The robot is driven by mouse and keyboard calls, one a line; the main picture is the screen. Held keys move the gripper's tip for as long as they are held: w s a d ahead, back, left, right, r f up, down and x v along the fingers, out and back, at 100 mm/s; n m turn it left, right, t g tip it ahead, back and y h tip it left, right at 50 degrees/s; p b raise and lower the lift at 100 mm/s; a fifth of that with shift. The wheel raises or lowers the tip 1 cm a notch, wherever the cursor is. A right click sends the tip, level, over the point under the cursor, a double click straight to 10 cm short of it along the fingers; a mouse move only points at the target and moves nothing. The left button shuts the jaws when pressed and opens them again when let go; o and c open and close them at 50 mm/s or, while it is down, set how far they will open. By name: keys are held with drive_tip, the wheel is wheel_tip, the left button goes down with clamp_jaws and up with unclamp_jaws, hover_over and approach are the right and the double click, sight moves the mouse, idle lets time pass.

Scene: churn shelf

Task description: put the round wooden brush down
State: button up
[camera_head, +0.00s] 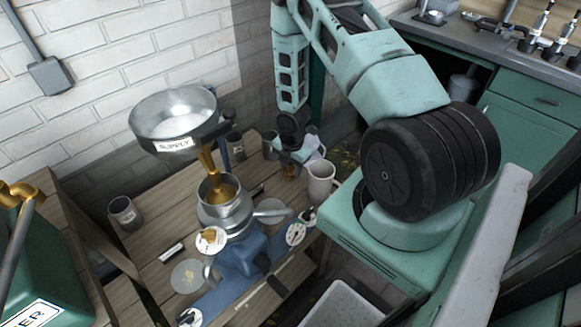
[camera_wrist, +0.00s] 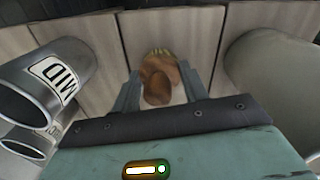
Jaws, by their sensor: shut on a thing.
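The round wooden brush (camera_wrist: 160,78) is brown with pale bristles at its far end. It sits between the two fingers of my gripper (camera_wrist: 159,92) in the wrist view, over the wooden planks. My gripper is shut on it. I cannot tell whether the bristles touch the wood. In the head view my gripper (camera_head: 294,168) is low over the back right of the wooden table, and the brush there is small and mostly hidden by the gripper and a mug.
A pale mug (camera_head: 320,181) stands close on the right. A blue machine (camera_head: 240,252) with a metal supply bowl (camera_head: 172,113) stands left of my gripper on the wooden table (camera_head: 150,268).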

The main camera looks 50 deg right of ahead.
drive_tip(key=shift+f, duration=0.1)
drive_tip(key=o, duration=0.9)
drive_tip(key=r, duration=1.2)
drive_tip(key=shift+s+r, duration=0.15)
drive_tip(key=shift+s, duration=0.15)
